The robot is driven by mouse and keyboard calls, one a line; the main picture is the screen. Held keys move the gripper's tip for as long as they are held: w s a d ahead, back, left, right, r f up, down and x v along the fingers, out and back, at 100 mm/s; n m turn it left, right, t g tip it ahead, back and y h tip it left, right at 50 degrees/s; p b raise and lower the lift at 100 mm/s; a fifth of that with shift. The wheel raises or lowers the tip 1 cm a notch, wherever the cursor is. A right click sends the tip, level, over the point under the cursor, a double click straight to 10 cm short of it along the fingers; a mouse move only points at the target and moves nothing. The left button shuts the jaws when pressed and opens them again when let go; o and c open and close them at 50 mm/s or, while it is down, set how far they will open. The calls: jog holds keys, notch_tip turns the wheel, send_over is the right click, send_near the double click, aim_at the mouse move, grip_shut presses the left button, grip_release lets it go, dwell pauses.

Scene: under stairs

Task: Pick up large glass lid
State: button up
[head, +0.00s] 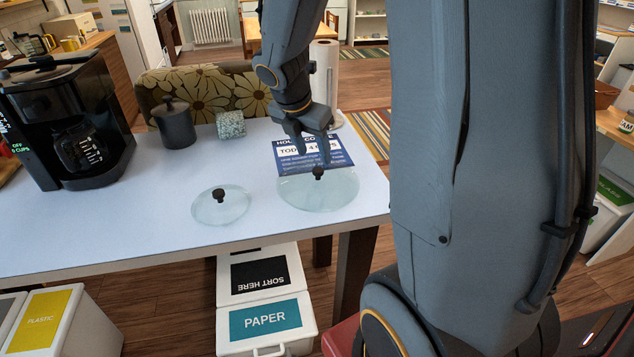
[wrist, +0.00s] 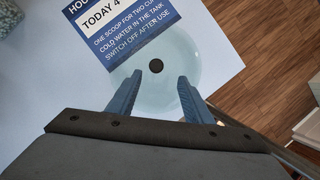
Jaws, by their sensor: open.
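The large glass lid (head: 336,192) lies on the white table near its right edge, with a black knob (head: 318,173) up in its middle. It partly overlaps a blue printed sign in the picture. In the wrist view the lid (wrist: 185,58) shows with its round knob (wrist: 156,65) just beyond the fingertips. My gripper (head: 312,158) is above the lid, open and empty. In the wrist view my gripper (wrist: 156,78) has its two blue fingers apart, on either side of the knob's line. A smaller glass lid (head: 235,209) with a black knob lies to the left.
The blue sign (head: 297,154) lies behind the large lid. A coffee maker (head: 72,115), a dark canister (head: 174,125) and a speckled block (head: 231,124) stand further left. A paper towel roll (head: 325,75) stands behind my gripper. The table's front left is clear.

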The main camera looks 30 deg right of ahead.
aim_at(318, 169)
jog(key=shift+w+x, duration=0.2)
jog(key=shift+x, duration=1.7)
jog(key=shift+w+x, duration=0.25)
jog(key=shift+x, duration=1.65)
jog(key=shift+a, duration=0.1)
grip_shut()
